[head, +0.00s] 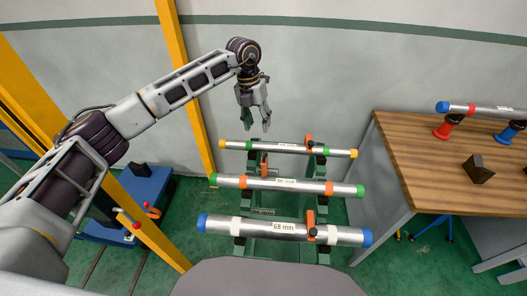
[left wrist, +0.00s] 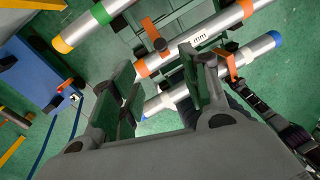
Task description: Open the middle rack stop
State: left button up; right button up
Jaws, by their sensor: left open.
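The green rack (head: 309,202) carries three metal pipes one behind another. The middle pipe (head: 247,183) has green ends and orange bands. An orange stop (head: 264,164) shows just behind this pipe, left of its middle; it also shows in the left wrist view (left wrist: 151,30), between the yellow-ended and middle pipes. I cannot tell its exact tilt. My right gripper is out of view.
The far pipe (head: 270,147) has yellow ends; the near pipe (head: 266,228) has blue ends. Orange stops stand by the far (head: 308,140) and near (head: 311,220) pipes. A wooden bench (head: 428,165) at right holds another pipe and a dark block (head: 478,169). A yellow post (head: 185,80) stands left.

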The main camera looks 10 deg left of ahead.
aim_at(264, 153)
pick_arm(q)
jog(key=shift+f, duration=0.1)
dwell(0.4)
jog(key=shift+s+d+f+p, duration=0.1)
jog(key=shift+d+f+p, duration=0.3)
jog(key=shift+f, duration=1.85)
jog(key=shift+s+d+f+p, duration=0.1)
jog(key=shift+d+f+p, duration=0.25)
jog(key=shift+f, duration=1.85)
jog(key=shift+s+d+f+p, duration=0.1)
jog(key=shift+d+f+p, duration=0.3)
jog(key=shift+f, duration=1.85)
jog(key=shift+a, duration=0.1)
jog(key=shift+c, duration=0.4)
grip_shut()
